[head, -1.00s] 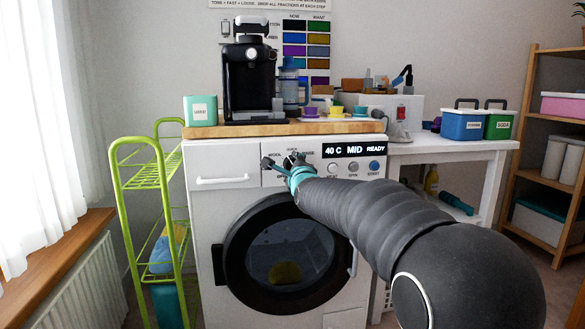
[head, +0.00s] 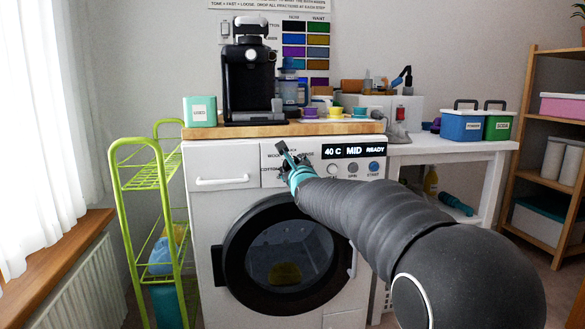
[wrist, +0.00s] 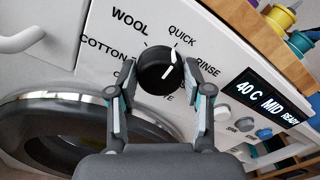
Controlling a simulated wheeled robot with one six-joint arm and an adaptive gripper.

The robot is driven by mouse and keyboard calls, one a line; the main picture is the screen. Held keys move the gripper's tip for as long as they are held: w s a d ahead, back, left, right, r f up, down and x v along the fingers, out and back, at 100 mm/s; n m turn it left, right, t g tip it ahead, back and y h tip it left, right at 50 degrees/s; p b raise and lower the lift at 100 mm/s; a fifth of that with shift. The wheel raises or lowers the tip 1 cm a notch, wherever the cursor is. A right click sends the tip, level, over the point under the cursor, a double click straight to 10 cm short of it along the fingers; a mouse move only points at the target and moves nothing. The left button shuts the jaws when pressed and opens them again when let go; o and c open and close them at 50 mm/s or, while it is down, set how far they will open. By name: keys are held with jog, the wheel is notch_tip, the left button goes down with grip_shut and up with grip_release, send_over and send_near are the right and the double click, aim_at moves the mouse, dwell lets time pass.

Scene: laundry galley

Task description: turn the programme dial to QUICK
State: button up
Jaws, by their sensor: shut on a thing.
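The programme dial (wrist: 153,72) is a round black knob with a white pointer line, on the washer's white front panel. In the wrist view the pointer leans up and slightly right, towards the QUICK label (wrist: 181,36). WOOL is at its upper left, COTTON at left and RINSE at right; the lower labels are partly hidden. My gripper (wrist: 161,70) is shut on the dial, one finger on each side. In the head view my gripper (head: 288,160) is at the panel and hides most of the dial. The display (head: 353,150) reads 40 C MID READY.
Several round buttons (head: 353,169) sit under the display, right of my gripper. The round door (head: 237,250) is below, and a drawer handle (head: 222,180) is at left. A wooden top (head: 240,130) with a coffee machine (head: 249,80) and cups is above the panel.

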dwell(0.3)
jog(key=o, duration=1.1)
jog(key=shift+o, duration=0.2)
jog(key=v, duration=1.2)
